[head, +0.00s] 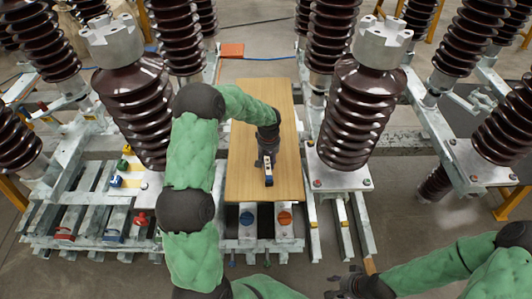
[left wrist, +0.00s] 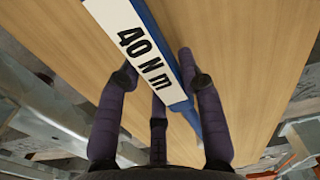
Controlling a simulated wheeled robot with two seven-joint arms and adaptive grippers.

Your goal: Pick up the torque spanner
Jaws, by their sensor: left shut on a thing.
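The torque spanner (head: 268,180) shows in the head view as a short white and blue bar at the near side of the wooden board. In the left wrist view the spanner (left wrist: 136,42) is large, with a white "40 N m" label and blue sides. My left gripper (head: 267,152) is over the board and shut on the spanner; its dark fingers (left wrist: 160,82) lie around the blue body. The rest of the spanner is hidden by the gripper or outside the wrist view. My right gripper (head: 343,284) is at the bottom edge, away from the spanner; its finger opening is unclear.
The wooden board (head: 240,180) is otherwise bare. Tall brown ribbed insulators (head: 355,112) stand on both sides of it. Blue (head: 247,219) and orange (head: 285,218) round parts sit just in front. Small coloured parts (head: 116,181) lie on the left frame.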

